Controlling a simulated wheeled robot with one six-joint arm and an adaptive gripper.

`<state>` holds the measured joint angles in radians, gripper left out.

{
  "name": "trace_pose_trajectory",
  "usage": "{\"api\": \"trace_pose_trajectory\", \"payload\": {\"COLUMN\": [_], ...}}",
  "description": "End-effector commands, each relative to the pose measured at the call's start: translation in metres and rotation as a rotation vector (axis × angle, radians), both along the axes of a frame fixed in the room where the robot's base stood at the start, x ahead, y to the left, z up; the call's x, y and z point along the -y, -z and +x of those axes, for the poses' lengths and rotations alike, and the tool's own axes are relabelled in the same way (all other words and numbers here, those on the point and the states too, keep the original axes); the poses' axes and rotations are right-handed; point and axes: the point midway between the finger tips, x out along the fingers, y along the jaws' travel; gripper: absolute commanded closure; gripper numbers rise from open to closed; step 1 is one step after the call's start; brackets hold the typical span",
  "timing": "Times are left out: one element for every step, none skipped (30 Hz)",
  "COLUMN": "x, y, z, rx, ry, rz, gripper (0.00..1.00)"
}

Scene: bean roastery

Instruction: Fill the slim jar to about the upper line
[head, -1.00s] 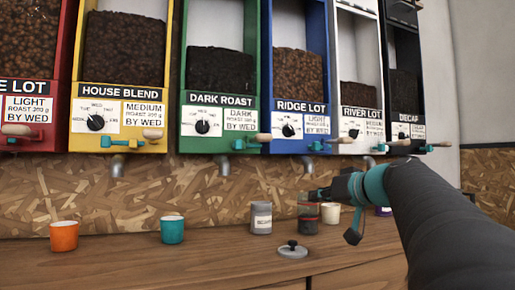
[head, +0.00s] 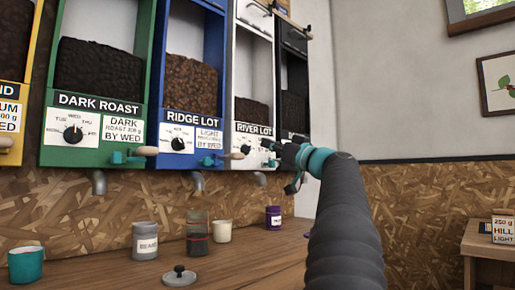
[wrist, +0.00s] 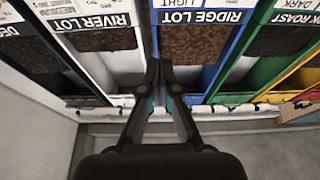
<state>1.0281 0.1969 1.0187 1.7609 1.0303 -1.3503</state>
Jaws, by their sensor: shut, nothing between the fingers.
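The slim jar (head: 198,246) is clear with red bands and stands upright on the counter, below the spout (head: 197,183) of the blue RIDGE LOT dispenser (head: 157,90). Its lower part looks dark; I cannot tell the exact fill level. My gripper (head: 269,146) is shut and empty, raised in front of the white RIVER LOT dispenser (head: 234,65), near its front controls. I cannot tell whether it touches them. In the wrist view my closed fingers (wrist: 166,72) point toward the RIDGE LOT and RIVER LOT bins. The RIDGE LOT handle (head: 228,157) shows left of my gripper.
A grey labelled canister (head: 145,242) stands left of the jar, with a grey knobbed lid (head: 179,276) in front. A cream cup (head: 221,232) and purple canister (head: 273,217) stand to the right. A teal cup (head: 26,266) is at the left. A side table (head: 487,245) stands far right.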

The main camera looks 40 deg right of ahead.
Motion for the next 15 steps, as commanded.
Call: {"api": "trace_pose_trajectory", "payload": {"x": [-0.002,-0.002,-0.003,-0.003,-0.004,-0.005,-0.005,-0.005,-0.006,-0.007,-0.007,-0.007,-0.008,-0.008,-0.008], "y": [-0.004,-0.006,-0.008,-0.01,-0.012,-0.015,-0.017,-0.018,-0.021,-0.023,-0.024,-0.026,-0.027,-0.029,-0.031], "z": [0.007,0.01,0.017,0.022,0.027,0.034,0.04,0.045,0.051,0.056,0.06,0.066,0.07,0.074,0.079], "rx": [0.0,0.0,0.0,0.0,0.0,0.0,0.0,-0.001,-0.001,-0.001,-0.001,-0.001,-0.001,-0.001,-0.001], "ry": [-0.004,-0.005,-0.005,-0.006,-0.007,-0.008,-0.007,-0.007,-0.007,-0.007,-0.007,-0.007,-0.007,-0.007,-0.007], "rz": [0.0,-0.001,0.0,0.001,0.001,0.001,0.002,0.002,0.001,0.001,0.001,0.001,0.001,0.001,0.001], "gripper": [1.0,1.0,1.0,1.0,1.0,1.0,1.0,1.0,1.0,1.0,1.0,1.0,1.0,1.0,1.0]}}
